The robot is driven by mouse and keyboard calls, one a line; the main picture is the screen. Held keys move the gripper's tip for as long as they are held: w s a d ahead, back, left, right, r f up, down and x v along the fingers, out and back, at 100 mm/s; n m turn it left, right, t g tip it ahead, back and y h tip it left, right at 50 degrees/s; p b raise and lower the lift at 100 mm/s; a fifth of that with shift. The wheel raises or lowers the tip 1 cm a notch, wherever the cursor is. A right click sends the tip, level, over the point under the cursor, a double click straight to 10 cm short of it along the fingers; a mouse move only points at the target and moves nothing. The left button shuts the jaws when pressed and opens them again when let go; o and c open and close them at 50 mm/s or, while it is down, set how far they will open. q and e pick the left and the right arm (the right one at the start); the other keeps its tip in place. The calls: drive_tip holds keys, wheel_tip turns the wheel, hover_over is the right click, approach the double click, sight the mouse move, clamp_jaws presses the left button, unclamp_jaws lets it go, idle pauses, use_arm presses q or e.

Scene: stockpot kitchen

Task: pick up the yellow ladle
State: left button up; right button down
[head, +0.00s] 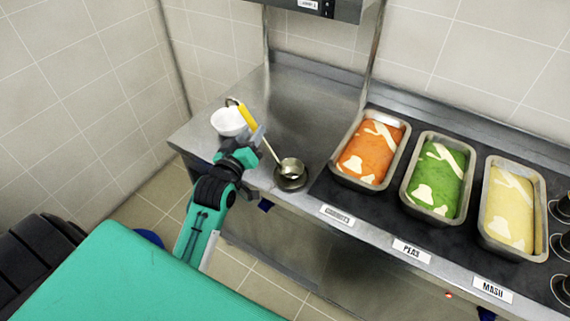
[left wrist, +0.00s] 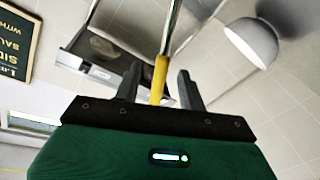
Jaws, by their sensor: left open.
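The yellow ladle (head: 246,119) leans at a slant at the left of the counter, its yellow grip up and its metal bowl low at the right. The bowl sits over a small dark round holder (head: 291,184). My left gripper (head: 256,137) is open at the yellow grip, just in front of it. In the left wrist view the yellow grip of the ladle (left wrist: 159,80) shows between the two open fingers of my left gripper (left wrist: 158,85), nearer the left finger. I cannot tell whether a finger touches it. My right gripper is not in view.
Metal pans of orange (head: 367,152), green (head: 436,178) and pale yellow food (head: 510,207) stand to the right. The counter behind the ladle (head: 309,118) is clear.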

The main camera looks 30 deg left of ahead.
sight(252, 129)
use_arm(q)
drive_tip(key=shift+w+a+r, duration=0.1)
drive_tip(key=shift+w+r, duration=0.05)
drive_tip(key=shift+w, duration=0.25)
drive_tip(key=w+p, duration=0.1)
drive_tip(key=w, duration=0.2)
drive_tip(key=shift+w+a+p, duration=0.25)
drive_tip(key=shift+a+p, duration=0.1)
drive_tip(key=shift+w, duration=0.4)
clamp_jaws()
